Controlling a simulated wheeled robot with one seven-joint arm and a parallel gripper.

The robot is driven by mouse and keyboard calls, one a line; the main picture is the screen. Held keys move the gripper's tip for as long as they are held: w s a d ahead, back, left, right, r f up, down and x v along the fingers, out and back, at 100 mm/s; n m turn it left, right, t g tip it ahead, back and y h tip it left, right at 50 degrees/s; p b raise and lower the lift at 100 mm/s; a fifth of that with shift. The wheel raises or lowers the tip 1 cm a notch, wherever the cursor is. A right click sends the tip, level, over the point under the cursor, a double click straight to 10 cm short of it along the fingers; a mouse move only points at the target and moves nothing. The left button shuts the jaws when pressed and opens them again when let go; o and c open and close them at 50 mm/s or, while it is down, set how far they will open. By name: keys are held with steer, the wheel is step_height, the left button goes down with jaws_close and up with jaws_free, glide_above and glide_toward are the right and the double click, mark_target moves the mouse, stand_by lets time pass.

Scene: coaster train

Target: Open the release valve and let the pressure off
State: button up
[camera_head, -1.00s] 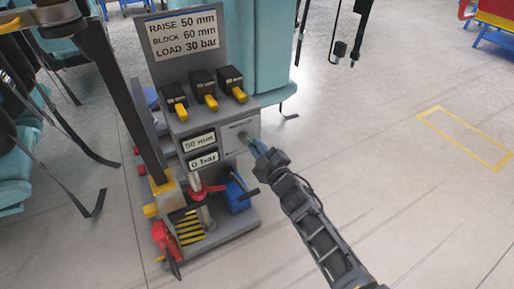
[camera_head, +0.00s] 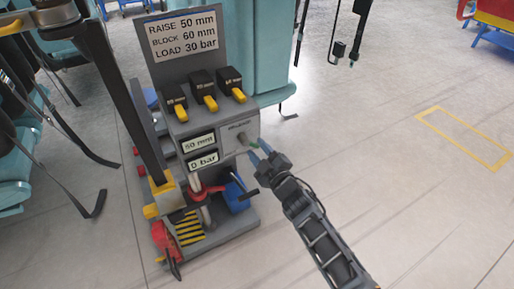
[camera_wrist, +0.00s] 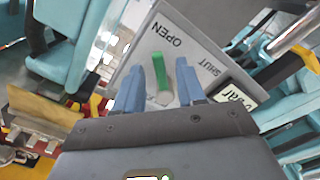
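The release valve's green lever (camera_wrist: 158,70) stands out from a grey panel (camera_wrist: 185,50) marked OPEN and SHUT in the wrist view. It shows as a small green bar (camera_head: 254,145) by a round hub (camera_head: 243,137) in the head view. I cannot tell exactly which mark it points to. My gripper (camera_head: 260,153) is in front of the panel. Its two blue fingers (camera_wrist: 161,78) are apart, with the lever seen between them and a gap on each side. The lower display (camera_head: 203,160) reads 0 bar, and the upper display (camera_head: 199,143) reads 50 mm.
A sign (camera_head: 183,33) reads RAISE 50 mm, BLOCK 60 mm, LOAD 30 bar. Black blocks with yellow tabs (camera_head: 204,88) sit on the stand's shelf. The floor to the right is open.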

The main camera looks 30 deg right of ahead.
steer(key=s+p, duration=0.1)
steer(key=s, duration=0.5)
steer(key=shift+s, duration=0.3)
steer(key=s+a+r+m+p, duration=0.1)
steer(key=s+r+m+p, duration=0.15)
steer(key=s, duration=0.55)
steer(key=s+a+r+m+g+p, duration=0.1)
steer(key=s+a+r+p, duration=0.15)
steer(key=s, duration=0.65)
steer(key=s+a+r+m+p, duration=0.1)
steer(key=s+r, duration=0.2)
steer(key=s, duration=0.5)
steer(key=s+a+r+m+g+p, duration=0.1)
steer(key=s+r+m+p, duration=0.3)
steer(key=s+r, duration=1.2)
step_height(320, 180, up, 5)
steer(key=shift+s+f+m+g+p, duration=0.2)
steer(key=shift+s+m+g+p, duration=0.15)
steer(key=shift+g+p, duration=0.25)
